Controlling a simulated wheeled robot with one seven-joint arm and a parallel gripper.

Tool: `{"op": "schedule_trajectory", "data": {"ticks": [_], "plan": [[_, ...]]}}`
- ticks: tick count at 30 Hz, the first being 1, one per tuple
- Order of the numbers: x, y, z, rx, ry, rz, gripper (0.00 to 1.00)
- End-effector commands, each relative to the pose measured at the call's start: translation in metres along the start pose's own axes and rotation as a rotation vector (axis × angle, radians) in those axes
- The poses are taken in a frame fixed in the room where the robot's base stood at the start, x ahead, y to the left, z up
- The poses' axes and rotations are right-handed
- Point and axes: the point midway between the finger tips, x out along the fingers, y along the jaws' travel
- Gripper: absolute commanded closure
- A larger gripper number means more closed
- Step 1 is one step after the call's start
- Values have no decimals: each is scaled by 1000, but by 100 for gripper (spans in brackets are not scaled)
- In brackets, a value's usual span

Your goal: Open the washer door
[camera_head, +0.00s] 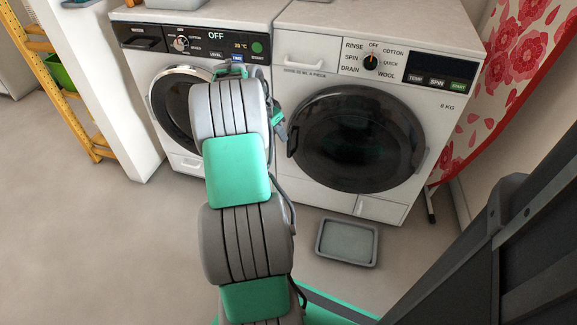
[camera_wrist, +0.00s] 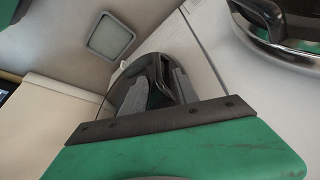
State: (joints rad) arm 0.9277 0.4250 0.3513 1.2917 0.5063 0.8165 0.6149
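Two white front-loading washers stand side by side. The right washer (camera_head: 318,58) has a large dark round door (camera_head: 356,138) that looks shut, with a handle at its left edge (camera_head: 292,143). In the wrist view this dark door (camera_wrist: 150,80) shows past the green gripper body. The left washer (camera_head: 150,62) has a chrome-ringed door (camera_head: 172,100), partly hidden by my arm; its ring shows at the wrist view's upper right (camera_wrist: 270,25). My gripper (camera_head: 279,122) is between the two doors, just left of the dark door's handle.
A shallow grey tray (camera_head: 346,243) lies on the floor before the right washer. A red floral cloth (camera_head: 505,75) hangs at the right. A yellow rack (camera_head: 62,90) stands beyond a white wall end (camera_head: 105,85). Floor at the left is clear.

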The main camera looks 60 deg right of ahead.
Motion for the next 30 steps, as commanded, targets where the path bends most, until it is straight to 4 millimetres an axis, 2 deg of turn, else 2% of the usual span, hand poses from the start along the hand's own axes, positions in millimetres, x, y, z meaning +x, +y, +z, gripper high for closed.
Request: {"op": "schedule_trajectory", "data": {"ticks": [1,5,12,15,25,30], "plan": [[15,3,-5,28,5,8,64],[29,6,-10,47,7,15,64],[75,6,-8,43,5,14,64],[87,6,-9,41,5,13,64],[91,6,-10,39,6,11,65],[90,6,-10,39,6,12,79]]}}
